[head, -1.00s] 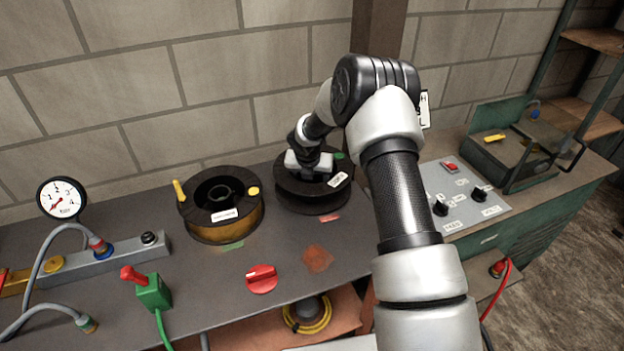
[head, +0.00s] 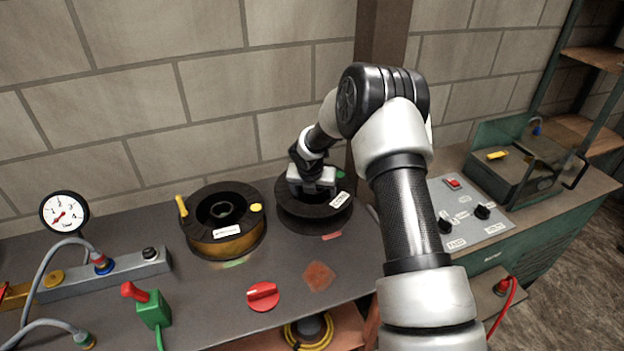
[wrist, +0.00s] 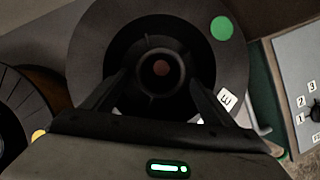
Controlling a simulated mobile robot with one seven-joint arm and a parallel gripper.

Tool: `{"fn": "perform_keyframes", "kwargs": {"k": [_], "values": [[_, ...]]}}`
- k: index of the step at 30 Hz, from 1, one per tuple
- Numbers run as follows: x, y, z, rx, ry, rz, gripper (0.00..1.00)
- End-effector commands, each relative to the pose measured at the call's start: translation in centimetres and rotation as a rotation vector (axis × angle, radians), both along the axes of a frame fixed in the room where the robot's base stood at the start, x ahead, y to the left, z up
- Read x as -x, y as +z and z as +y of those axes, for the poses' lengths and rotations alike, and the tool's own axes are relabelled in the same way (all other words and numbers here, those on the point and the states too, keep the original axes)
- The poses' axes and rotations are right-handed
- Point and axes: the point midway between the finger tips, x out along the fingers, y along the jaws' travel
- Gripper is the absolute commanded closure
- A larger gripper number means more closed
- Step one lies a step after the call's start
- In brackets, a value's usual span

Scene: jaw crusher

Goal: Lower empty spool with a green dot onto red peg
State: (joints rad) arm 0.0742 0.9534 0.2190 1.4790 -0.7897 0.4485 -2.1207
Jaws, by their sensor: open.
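The empty black spool (head: 300,217) lies flat on the bench, right of the wire-filled spool. Its green dot (wrist: 221,28) shows on the top flange in the wrist view. A reddish round end, the red peg (wrist: 160,68), shows in the middle of the spool's hub, so the spool appears to sit around it. How far down the spool is on the peg is hidden. My gripper (wrist: 160,78) is open above the spool, one finger on each side of the hub. Finger contact with the hub cannot be told.
A black spool with gold wire (head: 226,244) stands close on the left. A control panel (head: 470,213) with knobs is on the right, and the block wall is close behind. A red knob (head: 263,294) and a green switch box (head: 154,309) are nearer the front.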

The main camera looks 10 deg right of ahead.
Motion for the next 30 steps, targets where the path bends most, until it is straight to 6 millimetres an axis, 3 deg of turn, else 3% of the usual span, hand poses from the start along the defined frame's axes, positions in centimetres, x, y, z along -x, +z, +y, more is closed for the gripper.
{"fn": "perform_keyframes", "kwargs": {"k": [6,15,21,30], "values": [[1.9,5.4,0.7,-0.001,0.001,-0.005,0.19],[4.4,11.5,1.5,-0.001,0.000,-0.005,0.19],[5.3,13.5,1.9,-0.002,0.000,-0.005,0.19],[5.6,13.9,1.9,0.000,0.000,-0.002,0.19]]}}
